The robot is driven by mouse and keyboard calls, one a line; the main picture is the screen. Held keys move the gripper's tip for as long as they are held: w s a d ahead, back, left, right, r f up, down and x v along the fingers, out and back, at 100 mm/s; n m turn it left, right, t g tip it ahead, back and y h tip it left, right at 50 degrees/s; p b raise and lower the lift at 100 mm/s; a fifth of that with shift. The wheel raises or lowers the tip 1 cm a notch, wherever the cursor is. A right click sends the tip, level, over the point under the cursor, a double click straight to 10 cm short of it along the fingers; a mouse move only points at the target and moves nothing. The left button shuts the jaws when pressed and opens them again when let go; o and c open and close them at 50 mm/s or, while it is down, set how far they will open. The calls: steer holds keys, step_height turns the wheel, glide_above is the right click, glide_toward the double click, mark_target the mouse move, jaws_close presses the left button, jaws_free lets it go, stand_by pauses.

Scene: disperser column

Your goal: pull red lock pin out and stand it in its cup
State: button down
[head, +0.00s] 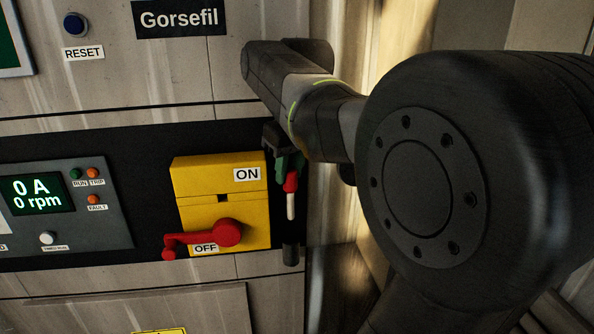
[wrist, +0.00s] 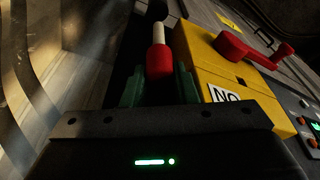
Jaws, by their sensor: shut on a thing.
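The red lock pin (head: 291,184) has a red head and a pale shaft that points down. My gripper (head: 287,170) is shut on its red head, with green fingers on either side. The pin hangs in the air to the right of the yellow switch box (head: 215,187). In the wrist view the pin (wrist: 159,62) stands out beyond the green fingers (wrist: 158,88), its pale end free. A small dark cylindrical cup (head: 290,254) is on the panel below the pin, with a gap between them. The cup's inside is hidden.
The red rotary handle (head: 215,236) on the yellow box points left, by the OFF label. A control panel (head: 60,205) reading 0 A and 0 rpm is at the left. A blue reset button (head: 75,24) is above. My arm covers the right side.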

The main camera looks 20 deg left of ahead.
mark_target(290, 216)
steer(key=shift+x, duration=1)
steer(key=shift+s+d+f+b, duration=0.1)
steer(key=shift+f+b, duration=1.55)
steer(key=shift+f, duration=0.5)
steer(key=shift+d+f+b, duration=0.1)
steer(key=shift+f+b, duration=1.5)
steer(key=shift+f, duration=0.5)
steer(key=c, duration=1.1)
jaws_free()
steer(key=v, duration=1.3)
steer(key=shift+s+r, duration=0.1)
steer(key=shift+r, duration=0.3)
steer(key=shift+f, duration=0.15)
